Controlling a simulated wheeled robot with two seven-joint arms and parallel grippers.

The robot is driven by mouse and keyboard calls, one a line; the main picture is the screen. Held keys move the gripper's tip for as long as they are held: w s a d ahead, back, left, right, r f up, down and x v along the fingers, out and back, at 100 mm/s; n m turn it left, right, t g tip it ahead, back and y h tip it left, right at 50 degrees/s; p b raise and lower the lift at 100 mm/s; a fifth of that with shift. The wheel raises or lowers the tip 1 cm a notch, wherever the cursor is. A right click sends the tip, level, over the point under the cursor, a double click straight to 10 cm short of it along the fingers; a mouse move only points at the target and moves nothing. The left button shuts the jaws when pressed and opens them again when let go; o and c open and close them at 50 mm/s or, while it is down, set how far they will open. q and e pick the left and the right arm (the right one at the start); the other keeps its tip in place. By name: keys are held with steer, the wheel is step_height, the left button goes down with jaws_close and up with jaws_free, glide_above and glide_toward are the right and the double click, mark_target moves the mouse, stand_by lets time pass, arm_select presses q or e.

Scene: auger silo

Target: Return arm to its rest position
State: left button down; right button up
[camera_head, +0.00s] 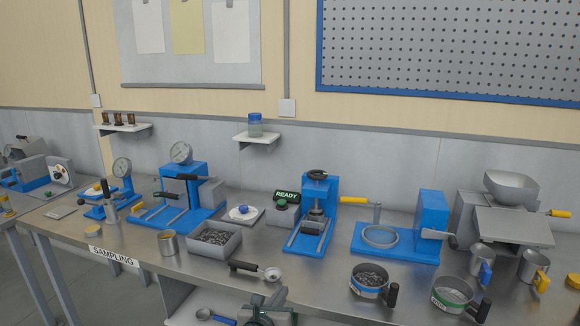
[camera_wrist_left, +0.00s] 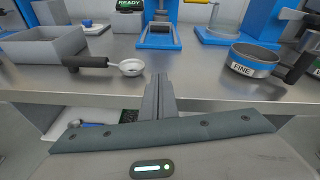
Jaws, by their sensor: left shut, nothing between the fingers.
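My left gripper (camera_head: 280,294) is at the bottom of the head view, in front of the bench's front edge. In the left wrist view its two grey fingers (camera_wrist_left: 160,88) are closed together with nothing between them. They point toward the bench edge, just below a black-handled scoop (camera_wrist_left: 105,65) that lies on the bench top. The scoop (camera_head: 256,271) looks empty, and the gripper is apart from it. My right gripper is not in view.
The steel bench (camera_head: 325,277) holds a grey tray of dark granules (camera_head: 214,239), blue presses and two sieve pans (camera_head: 369,280) near the front right. Below is a shelf with another scoop (camera_head: 213,316). A small wall shelf holds a jar (camera_head: 255,125).

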arm_select(q)
steer(key=s+a+f+n+g+y, duration=0.1)
steer(key=s+a+f+n+g, duration=0.15)
steer(key=s+f+n, duration=0.4)
steer(key=s+a+f+n+g+y, duration=0.1)
steer(key=s+a+f+n, duration=0.25)
steer(key=s+n, duration=0.6)
steer(key=s+a+f+n+g+y, duration=0.15)
steer(key=s+a+f+n, duration=0.3)
steer(key=s, duration=0.55)
steer(key=s+a+n+g, duration=0.25)
steer(key=s+n, duration=0.25)
steer(key=s, duration=0.3)
steer(key=s+a+f+n+g, duration=0.15)
steer(key=s+a+n, duration=0.3)
steer(key=s, duration=0.45)
steer(key=s+a+n+g, duration=0.25)
steer(key=s+n, duration=0.25)
steer(key=s, duration=0.3)
step_height(320, 180, down, 29)
steer(key=s, duration=0.2)
steer(key=s+a+f+g, duration=0.2)
steer(key=s+a+f, duration=0.1)
steer(key=s+f, duration=1.3)
steer(key=shift+s+f+y, duration=0.4)
steer(key=shift+s+y, duration=0.05)
steer(key=shift+s, duration=0.25)
